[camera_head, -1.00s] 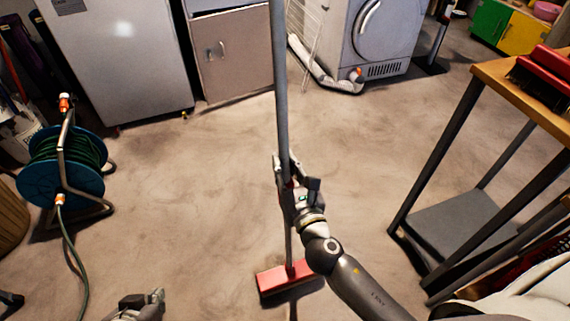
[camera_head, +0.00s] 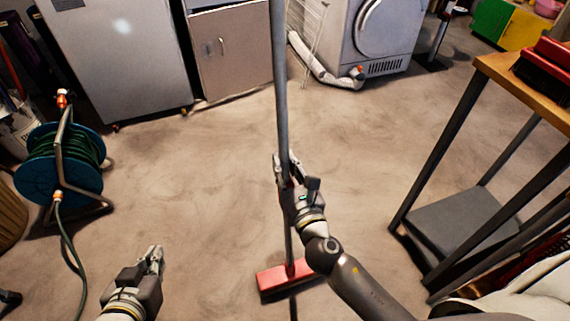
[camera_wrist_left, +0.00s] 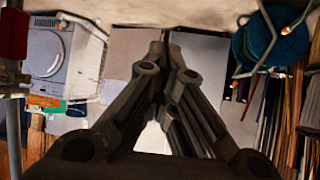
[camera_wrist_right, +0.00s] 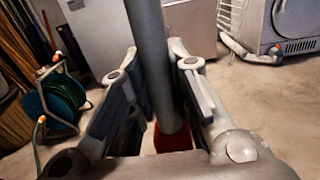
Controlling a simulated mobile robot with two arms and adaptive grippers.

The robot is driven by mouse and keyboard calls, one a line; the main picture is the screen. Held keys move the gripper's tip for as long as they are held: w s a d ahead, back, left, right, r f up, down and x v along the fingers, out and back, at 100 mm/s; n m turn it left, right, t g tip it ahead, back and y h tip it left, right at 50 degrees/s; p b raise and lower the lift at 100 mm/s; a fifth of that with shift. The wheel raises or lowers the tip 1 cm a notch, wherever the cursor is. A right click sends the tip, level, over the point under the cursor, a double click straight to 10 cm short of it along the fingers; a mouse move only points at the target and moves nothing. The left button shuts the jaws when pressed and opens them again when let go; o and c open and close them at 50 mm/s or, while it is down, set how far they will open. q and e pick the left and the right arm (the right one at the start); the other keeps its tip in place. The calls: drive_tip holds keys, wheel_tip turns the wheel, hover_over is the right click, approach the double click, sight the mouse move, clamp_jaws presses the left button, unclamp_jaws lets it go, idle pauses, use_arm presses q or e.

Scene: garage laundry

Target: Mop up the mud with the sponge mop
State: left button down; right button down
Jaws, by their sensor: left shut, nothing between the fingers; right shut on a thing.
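The sponge mop has a long grey pole (camera_head: 281,90) and a red head (camera_head: 290,278), which is low at the floor. The pole stands nearly upright. My right gripper (camera_head: 287,172) is shut around the pole's lower part; the pole also shows between its fingers in the right wrist view (camera_wrist_right: 150,60). My left gripper (camera_head: 154,258) is shut and empty, left of the mop and apart from it. Its fingers come together in the left wrist view (camera_wrist_left: 165,60). The floor (camera_head: 190,180) is brown with faint darker smears; I cannot make out a distinct mud patch.
A blue hose reel (camera_head: 62,165) stands at the left. A wooden-topped workbench (camera_head: 500,72) with a low grey shelf (camera_head: 455,225) is at the right. A white appliance (camera_head: 115,60), a cabinet (camera_head: 230,50) and a dryer (camera_head: 375,35) line the back. The middle floor is clear.

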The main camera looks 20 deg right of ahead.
use_arm(q)
drive_tip(key=shift+w+d+r+t, duration=0.1)
drive_tip(key=shift+w+r+t, duration=0.15)
drive_tip(key=shift+t, duration=0.05)
idle(0.5)
drive_tip(key=shift+w+d+r, duration=0.15)
drive_tip(key=shift+r, duration=0.05)
use_arm(e)
drive_tip(key=shift+f, duration=0.1)
use_arm(q)
drive_tip(key=shift+w+d+r+t, duration=0.1)
drive_tip(key=shift+w+r+t, duration=0.1)
drive_tip(key=shift+r+t, duration=0.1)
use_arm(e)
drive_tip(key=shift+f, duration=0.1)
use_arm(q)
drive_tip(key=shift+w+d+r+t+h+b, duration=0.15)
drive_tip(key=shift+w+r+t+h+b, duration=0.2)
drive_tip(key=shift+w+r+t, duration=0.15)
use_arm(e)
drive_tip(key=shift+f, duration=0.15)
use_arm(q)
drive_tip(key=shift+w+r, duration=0.1)
drive_tip(key=shift+r, duration=0.15)
drive_tip(key=shift+w+d+r+t, duration=0.2)
drive_tip(key=shift+w+r+t, duration=0.2)
drive_tip(key=shift+r, duration=0.2)
use_arm(e)
drive_tip(key=shift+f, duration=0.2)
